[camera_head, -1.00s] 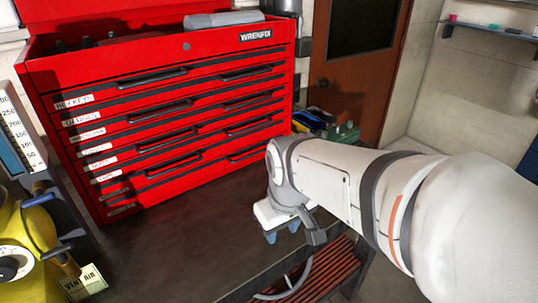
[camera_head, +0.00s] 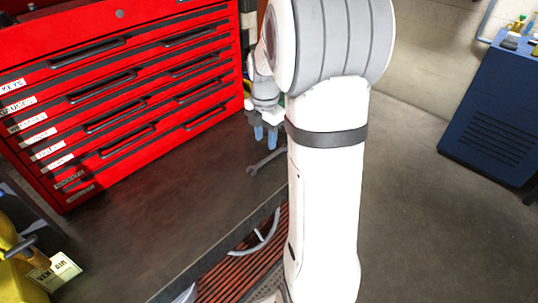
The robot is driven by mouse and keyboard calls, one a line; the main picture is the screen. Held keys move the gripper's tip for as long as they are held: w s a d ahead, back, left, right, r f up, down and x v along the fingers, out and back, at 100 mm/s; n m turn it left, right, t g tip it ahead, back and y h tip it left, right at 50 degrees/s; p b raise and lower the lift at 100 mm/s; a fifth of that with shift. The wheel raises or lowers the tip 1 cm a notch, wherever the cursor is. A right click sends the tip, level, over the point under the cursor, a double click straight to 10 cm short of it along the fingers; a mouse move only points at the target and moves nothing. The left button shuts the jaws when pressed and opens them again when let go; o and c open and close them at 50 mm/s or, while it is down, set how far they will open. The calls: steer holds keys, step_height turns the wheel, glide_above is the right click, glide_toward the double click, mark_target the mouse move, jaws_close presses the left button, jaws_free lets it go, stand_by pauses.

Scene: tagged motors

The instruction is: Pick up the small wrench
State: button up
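A grey wrench (camera_head: 265,163) lies on the dark surface right of the red tool chest. Part of my gripper and wrist is hidden behind my arm.
The red tool chest (camera_head: 130,75) stands close at the left. A red slatted grille (camera_head: 235,270) with a curved metal piece (camera_head: 265,235) is in front. A yellow device (camera_head: 20,270) is at lower left, and a blue cabinet (camera_head: 495,110) is at right. The dark surface between is clear.

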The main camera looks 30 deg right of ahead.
mark_target(267, 157)
steer(key=f, duration=0.7)
steer(key=shift+d+p, duration=0.25)
steer(key=shift+p, duration=0.1)
steer(key=shift+c, duration=0.5)
steer(key=shift+r, duration=0.1)
jaws_close()
